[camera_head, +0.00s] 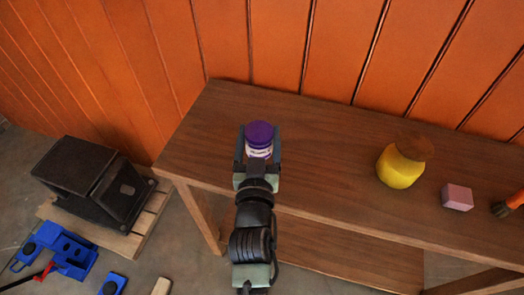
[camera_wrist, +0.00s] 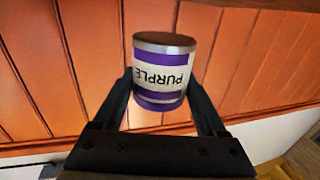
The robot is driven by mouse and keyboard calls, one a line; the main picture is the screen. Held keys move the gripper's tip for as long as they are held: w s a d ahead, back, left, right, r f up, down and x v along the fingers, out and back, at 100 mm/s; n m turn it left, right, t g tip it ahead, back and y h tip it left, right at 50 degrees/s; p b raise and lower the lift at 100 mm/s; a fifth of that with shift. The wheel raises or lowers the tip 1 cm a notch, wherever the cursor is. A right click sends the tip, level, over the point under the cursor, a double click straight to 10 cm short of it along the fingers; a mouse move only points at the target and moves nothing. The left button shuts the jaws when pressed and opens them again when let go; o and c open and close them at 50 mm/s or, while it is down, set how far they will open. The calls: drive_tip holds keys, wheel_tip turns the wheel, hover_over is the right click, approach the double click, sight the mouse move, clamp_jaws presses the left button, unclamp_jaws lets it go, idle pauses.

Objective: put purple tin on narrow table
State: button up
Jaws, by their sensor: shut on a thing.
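The purple tin (camera_head: 259,138) has a purple lid and a pale label, and shows over the left part of the wooden narrow table (camera_head: 320,150) in the head view. In the wrist view the tin (camera_wrist: 163,72) fills the space between the two black fingers, and its label reads PURPLE. My gripper (camera_head: 259,150) is shut on the tin, with a finger on each side of it. From these views I cannot tell whether the tin's base touches the tabletop.
A yellow jar (camera_head: 402,163) with a brown lid, a pink block (camera_head: 457,197) and a dark orange-tipped object (camera_head: 506,205) stand on the table's right. Orange panelling (camera_head: 330,45) rises behind.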

sight(259, 151)
drive_tip(key=shift+f+b, duration=1.2)
drive_tip(key=shift+f, duration=1.15)
drive_tip(key=shift+f, duration=0.1)
drive_tip(key=o, duration=1.5)
drive_tip(key=shift+o, duration=0.2)
drive_tip(key=shift+s, duration=0.15)
drive_tip(key=s+p, duration=0.2)
drive_tip(key=s, duration=0.9)
drive_tip(key=shift+s+a, duration=0.35)
drive_tip(key=shift+s, duration=0.05)
